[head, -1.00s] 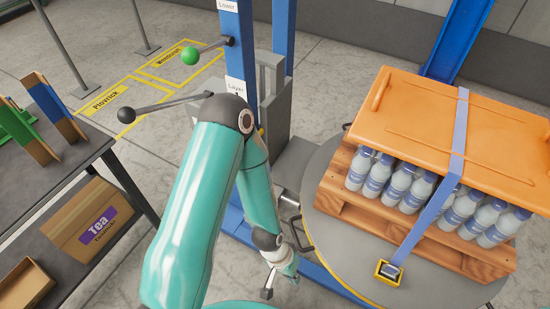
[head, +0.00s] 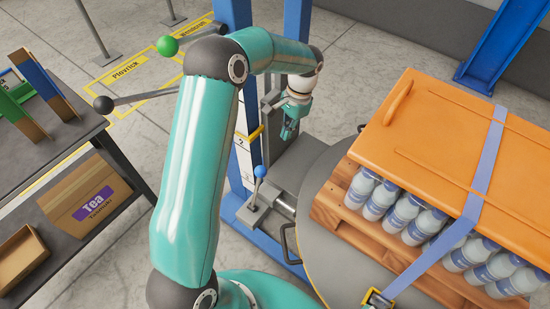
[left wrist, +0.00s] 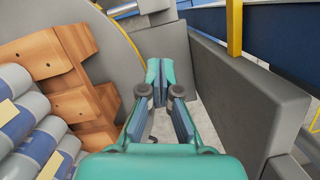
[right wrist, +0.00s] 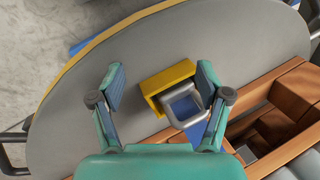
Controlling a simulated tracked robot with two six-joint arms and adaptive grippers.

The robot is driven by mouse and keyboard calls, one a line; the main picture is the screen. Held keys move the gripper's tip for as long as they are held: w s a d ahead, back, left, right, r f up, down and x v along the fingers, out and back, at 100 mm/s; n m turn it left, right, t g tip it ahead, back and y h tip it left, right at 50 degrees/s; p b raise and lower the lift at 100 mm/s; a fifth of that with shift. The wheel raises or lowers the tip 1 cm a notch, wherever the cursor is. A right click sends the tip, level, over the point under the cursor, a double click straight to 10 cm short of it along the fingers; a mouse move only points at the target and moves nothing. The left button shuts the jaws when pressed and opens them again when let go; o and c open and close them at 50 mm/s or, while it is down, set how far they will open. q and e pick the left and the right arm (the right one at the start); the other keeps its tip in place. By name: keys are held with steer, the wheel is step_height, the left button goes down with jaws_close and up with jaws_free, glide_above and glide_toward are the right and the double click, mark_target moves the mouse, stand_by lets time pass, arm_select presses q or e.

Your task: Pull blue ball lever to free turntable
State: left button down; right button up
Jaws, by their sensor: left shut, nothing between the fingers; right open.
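The blue ball lever (head: 260,172) stands roughly upright on a grey base beside the blue column, left of the grey turntable (head: 330,250). My left gripper (head: 289,133) is above and right of the lever in the head view, apart from it. It is shut and empty. The left wrist view shows its fingers (left wrist: 160,82) pointing down between the turntable side and a grey panel; the lever's ball is not clear there. My right gripper (right wrist: 161,88) is open above the turntable's edge, with the yellow strap buckle (right wrist: 168,86) between or below its fingers.
A pallet of bottles (head: 400,210) under an orange cover (head: 450,130), strapped down, stands on the turntable. A green ball lever (head: 167,46) and a black ball lever (head: 104,105) stick out near my left arm. A shelf with a Tea box (head: 92,200) stands at left.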

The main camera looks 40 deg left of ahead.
arm_select(q)
steer(key=shift+d+f, duration=0.1)
steer(key=shift+d, duration=0.05)
arm_select(e)
steer(key=shift+r+p, duration=0.9)
steer(key=shift+r, duration=0.05)
arm_select(q)
steer(key=s+a+f, duration=0.1)
steer(key=s+f, duration=0.5)
steer(key=f, duration=0.3)
steer(key=shift+f, duration=0.4)
arm_select(e)
steer(key=shift+s+f, duration=0.1)
